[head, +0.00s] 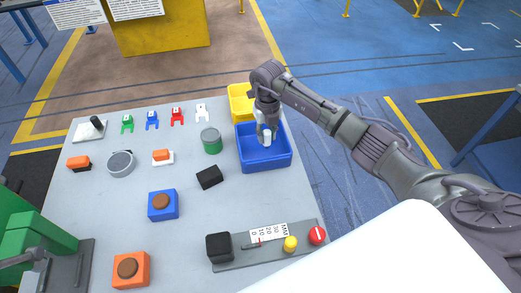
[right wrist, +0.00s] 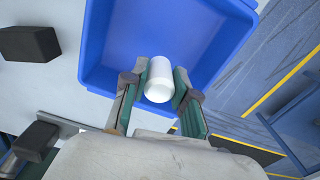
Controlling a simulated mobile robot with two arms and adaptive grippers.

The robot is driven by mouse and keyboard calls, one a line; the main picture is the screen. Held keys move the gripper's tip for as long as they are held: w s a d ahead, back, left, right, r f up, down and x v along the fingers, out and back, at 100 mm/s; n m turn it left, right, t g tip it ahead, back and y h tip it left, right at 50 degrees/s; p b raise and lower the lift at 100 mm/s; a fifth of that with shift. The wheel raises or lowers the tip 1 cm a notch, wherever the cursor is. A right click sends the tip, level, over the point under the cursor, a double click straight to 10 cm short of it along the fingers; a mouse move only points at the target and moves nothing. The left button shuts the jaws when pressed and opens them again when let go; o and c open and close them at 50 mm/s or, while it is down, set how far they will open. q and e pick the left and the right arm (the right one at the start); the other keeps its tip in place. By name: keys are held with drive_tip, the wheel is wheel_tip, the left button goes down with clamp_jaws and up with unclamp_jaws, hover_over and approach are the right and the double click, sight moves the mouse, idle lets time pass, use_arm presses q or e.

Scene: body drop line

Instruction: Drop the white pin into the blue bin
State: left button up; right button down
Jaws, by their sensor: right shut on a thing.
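The white pin (head: 267,139) is a short white cylinder. My right gripper (head: 265,131) is shut on it and holds it over the blue bin (head: 268,165), inside the outline of its walls. In the right wrist view the pin (right wrist: 159,80) sits between the two fingertips (right wrist: 158,84), with the blue floor of the bin (right wrist: 215,45) behind it. I cannot tell how far the pin is above the floor. My left gripper is not in view.
A yellow bin (head: 237,101) stands behind the blue bin. A green can (head: 211,143) and a black block (head: 209,177) are to its left. A panel with a red button (head: 317,235) lies at the front of the grey table (head: 110,205). A green machine (head: 35,225) stands at the left.

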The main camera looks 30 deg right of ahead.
drive_tip(key=shift+f, duration=0.3)
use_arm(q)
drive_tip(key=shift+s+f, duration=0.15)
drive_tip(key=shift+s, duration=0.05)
use_arm(e)
drive_tip(key=c, duration=0.8)
unclamp_jaws()
drive_tip(key=shift+r, duration=0.15)
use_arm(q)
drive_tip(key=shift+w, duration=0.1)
use_arm(e)
wheel_tip(320, 180, up, 12)
drive_tip(key=shift+f, duration=0.1)
